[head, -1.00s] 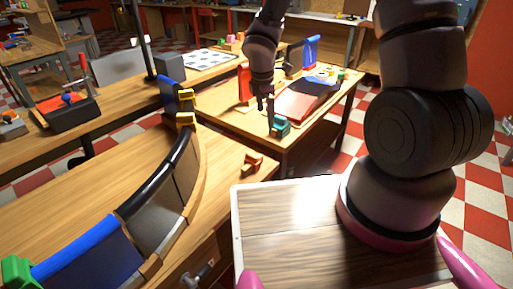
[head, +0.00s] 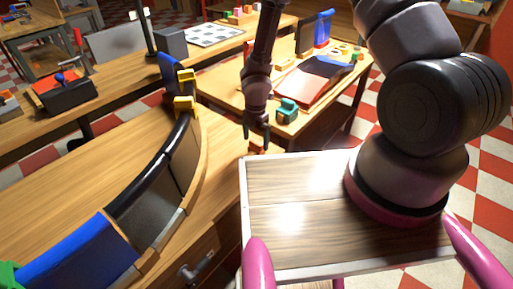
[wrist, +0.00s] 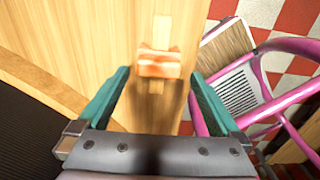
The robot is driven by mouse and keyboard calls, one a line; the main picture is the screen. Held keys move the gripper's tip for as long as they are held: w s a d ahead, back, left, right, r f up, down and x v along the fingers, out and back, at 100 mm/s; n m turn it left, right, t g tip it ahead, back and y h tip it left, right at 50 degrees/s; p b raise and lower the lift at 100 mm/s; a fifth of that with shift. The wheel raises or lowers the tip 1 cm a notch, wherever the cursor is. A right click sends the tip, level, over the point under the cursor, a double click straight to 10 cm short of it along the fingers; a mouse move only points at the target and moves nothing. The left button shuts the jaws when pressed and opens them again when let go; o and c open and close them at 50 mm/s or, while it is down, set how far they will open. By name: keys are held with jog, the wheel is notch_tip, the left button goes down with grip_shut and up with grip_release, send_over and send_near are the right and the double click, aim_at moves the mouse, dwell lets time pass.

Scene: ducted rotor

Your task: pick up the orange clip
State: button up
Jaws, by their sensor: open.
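The orange clip (wrist: 160,63) lies on the wooden bench top near its edge, in the upper middle of the wrist view. It looks like a small orange block with a paler wooden strip running through it. My gripper (wrist: 159,76) is open, with its teal fingers apart on either side of the view and the clip centred ahead between them. In the head view my gripper (head: 257,134) points down over the bench corner. It hides much of the clip there. Whether the fingertips are level with the clip I cannot tell.
A curved black rail with yellow clamps (head: 184,104) stands on the bench to the left. My base's tray lies just right of the bench edge. A second table (head: 225,85) behind holds a teal item (head: 287,110) and a red tray-like item (head: 305,85).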

aim_at(256, 141)
jog(key=f, duration=0.4)
jog(key=shift+w+d+f, duration=0.1)
jog(key=shift+w, duration=0.2)
jog(key=c, duration=1.3)
jog(key=shift+o, duration=0.2)
notch_tip(256, 141, up, 15)
